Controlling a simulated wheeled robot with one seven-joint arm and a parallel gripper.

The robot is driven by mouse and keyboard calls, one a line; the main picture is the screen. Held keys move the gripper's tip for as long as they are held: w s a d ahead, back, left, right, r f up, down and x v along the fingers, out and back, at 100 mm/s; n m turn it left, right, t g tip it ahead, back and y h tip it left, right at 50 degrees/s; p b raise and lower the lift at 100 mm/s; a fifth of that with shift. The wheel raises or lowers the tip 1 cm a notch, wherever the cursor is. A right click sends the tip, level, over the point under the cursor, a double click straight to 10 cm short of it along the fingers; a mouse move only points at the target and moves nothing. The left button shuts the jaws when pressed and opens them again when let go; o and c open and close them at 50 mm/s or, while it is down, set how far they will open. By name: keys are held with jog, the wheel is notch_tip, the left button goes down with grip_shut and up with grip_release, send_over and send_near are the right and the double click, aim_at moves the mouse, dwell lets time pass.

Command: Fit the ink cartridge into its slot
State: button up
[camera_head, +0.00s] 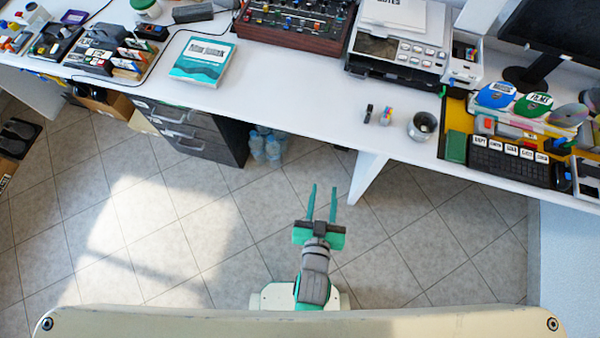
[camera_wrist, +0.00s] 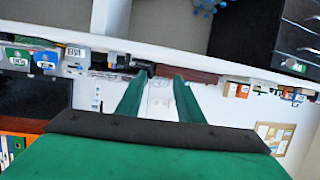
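My gripper (camera_head: 323,190) is open and empty, over the floor in front of the white desk. Its two green fingers also show apart in the wrist view (camera_wrist: 158,78), with nothing between them. A printer (camera_head: 398,45) stands at the back of the desk, right of centre. In front of it on the desk are a small upright black piece (camera_head: 368,113) and a small multicoloured piece (camera_head: 386,117). I cannot tell which of them is the ink cartridge. The cartridge slot cannot be made out in either view.
A yellow tray area (camera_head: 459,118) with discs and labelled boxes fills the desk's right. A teal book (camera_head: 202,61) lies at left. The white desk (camera_head: 290,98) is clear between. Drawers (camera_head: 190,130) stand below.

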jog(key=s+a+r, duration=0.2)
jog(key=s, duration=0.2)
jog(key=s+a+r+n+y, duration=0.1)
jog(key=s+a+r, duration=0.1)
jog(key=s, duration=0.3)
jog(key=s+a+r+t+y, duration=0.1)
jog(key=s+a+r, duration=0.1)
jog(key=s+r, duration=0.1)
jog(key=shift+s+a+r+n, duration=0.25)
jog(key=shift+s+n, duration=0.05)
jog(key=shift+s, duration=0.5)
jog(key=shift+w, duration=0.1)
jog(key=shift+c, duration=0.4)
